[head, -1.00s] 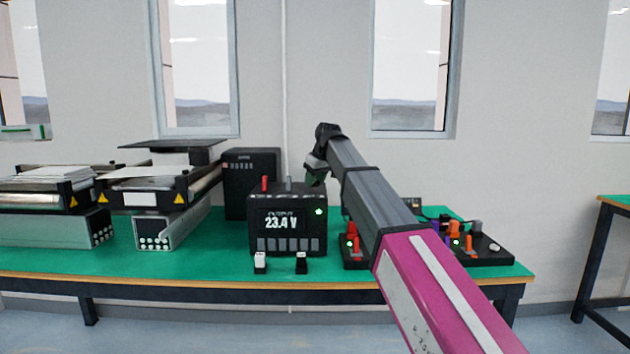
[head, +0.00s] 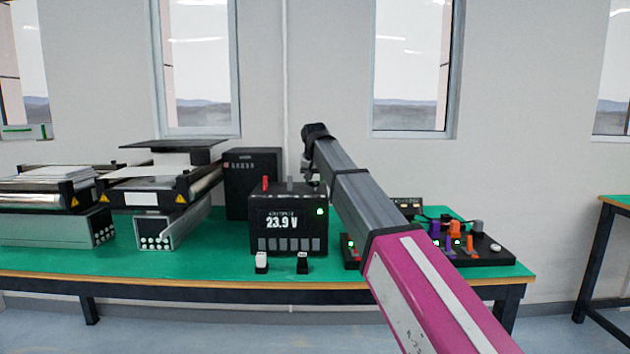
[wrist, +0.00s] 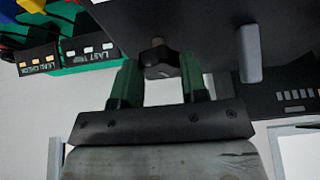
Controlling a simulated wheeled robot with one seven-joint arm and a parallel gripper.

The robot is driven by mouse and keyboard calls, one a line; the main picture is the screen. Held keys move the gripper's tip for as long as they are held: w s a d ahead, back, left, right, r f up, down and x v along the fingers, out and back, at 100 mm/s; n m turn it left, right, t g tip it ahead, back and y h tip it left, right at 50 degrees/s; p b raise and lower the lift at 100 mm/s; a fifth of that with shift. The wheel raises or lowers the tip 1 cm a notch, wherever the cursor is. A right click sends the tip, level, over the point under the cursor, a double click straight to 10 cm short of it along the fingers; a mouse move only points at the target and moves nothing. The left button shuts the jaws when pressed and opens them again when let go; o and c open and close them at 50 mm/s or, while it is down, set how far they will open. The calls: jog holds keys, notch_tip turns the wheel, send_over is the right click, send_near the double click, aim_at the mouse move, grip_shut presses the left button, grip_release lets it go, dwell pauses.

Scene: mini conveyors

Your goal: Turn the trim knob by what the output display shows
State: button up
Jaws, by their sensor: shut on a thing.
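The output display (head: 283,222) is on the front of a dark box (head: 260,202) on the green bench, and it reads 23.9 V. Small text above the number is too blurred to read. The knob is hidden in the head view.
A grey post (head: 290,184) and a red post (head: 265,184) stand on the box. Conveyors (head: 150,190) stand at left. A black board with coloured parts (head: 490,250) lies at right, partly behind my arm.

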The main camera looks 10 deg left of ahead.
jog(key=shift+m+h, duration=0.3)
jog(key=shift+m, duration=0.4)
jog(key=o, duration=0.9)
jog(key=shift+o, duration=0.2)
jog(key=v, duration=1)
jog(key=shift+s+r, duration=0.25)
jog(key=shift+r, duration=0.1)
